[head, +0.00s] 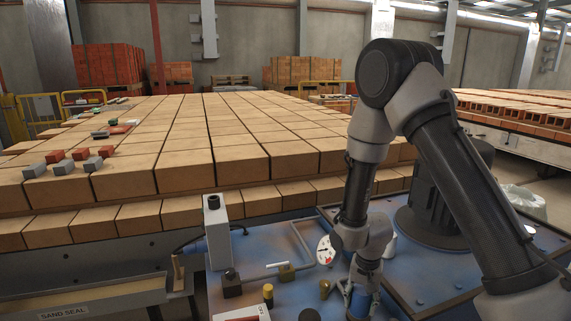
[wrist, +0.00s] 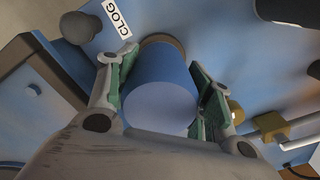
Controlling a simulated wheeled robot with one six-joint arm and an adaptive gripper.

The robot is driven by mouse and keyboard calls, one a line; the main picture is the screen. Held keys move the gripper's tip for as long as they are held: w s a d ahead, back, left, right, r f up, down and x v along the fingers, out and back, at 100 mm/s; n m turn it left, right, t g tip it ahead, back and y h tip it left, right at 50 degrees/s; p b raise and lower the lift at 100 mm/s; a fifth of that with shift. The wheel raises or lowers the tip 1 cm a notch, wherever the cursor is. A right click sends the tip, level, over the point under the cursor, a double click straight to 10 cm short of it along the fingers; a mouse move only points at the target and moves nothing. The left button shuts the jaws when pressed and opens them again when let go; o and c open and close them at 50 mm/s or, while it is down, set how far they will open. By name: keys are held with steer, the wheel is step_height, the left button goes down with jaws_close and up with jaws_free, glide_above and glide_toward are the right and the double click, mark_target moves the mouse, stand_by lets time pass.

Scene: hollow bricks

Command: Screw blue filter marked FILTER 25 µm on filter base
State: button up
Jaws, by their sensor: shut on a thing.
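The blue filter (wrist: 158,95) is between the green-padded fingers of my gripper (wrist: 160,82), which is shut on it. Its pale round end faces the wrist camera, and no marking on it can be read. A brownish round rim (wrist: 165,40), which looks like the filter base, shows just behind the filter's far end. I cannot tell whether the two touch or are threaded together. In the head view my gripper (head: 363,284) points down at the blue bench, and the filter (head: 359,301) shows low between its fingers. The base is hidden there.
A CLOG label (wrist: 116,18) lies beside the rim. On the bench (head: 300,235) are a round gauge (head: 326,250), a pipe with a brass valve (head: 286,272), a brass fitting (head: 268,292) and a grey box (head: 216,232). Rows of bricks (head: 225,160) stand behind.

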steer(key=shift+m, duration=1.4)
steer(key=shift+m, duration=1.4)
steer(key=m, duration=0.3)
steer(key=o, duration=1.3)
